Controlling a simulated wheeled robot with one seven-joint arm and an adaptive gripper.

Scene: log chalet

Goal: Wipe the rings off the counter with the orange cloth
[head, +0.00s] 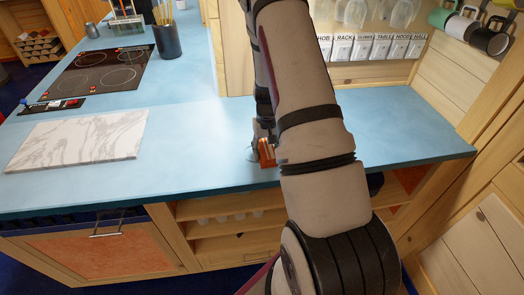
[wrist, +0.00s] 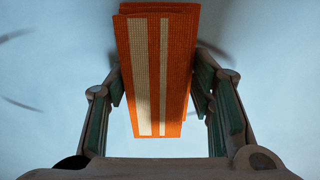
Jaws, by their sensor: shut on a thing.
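The orange cloth (wrist: 175,75) with pale stripes is folded and held between the two fingers of my gripper (wrist: 160,85) in the wrist view. In the head view a small part of the cloth (head: 267,152) shows at the counter's surface, left of my forearm. My gripper (head: 262,138) is mostly hidden behind my arm there. Faint dark arcs (wrist: 20,104), which look like parts of rings, mark the pale blue surface left of the cloth in the wrist view. I cannot tell whether the cloth touches the counter (head: 190,130).
A marble board (head: 80,140) lies on the counter at left, with a black hob (head: 100,72) behind it. A dark utensil pot (head: 167,40) stands farther back. Mugs (head: 490,38) hang on the right wall, and glasses hang above labelled cards (head: 368,46). The counter right of my arm is clear.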

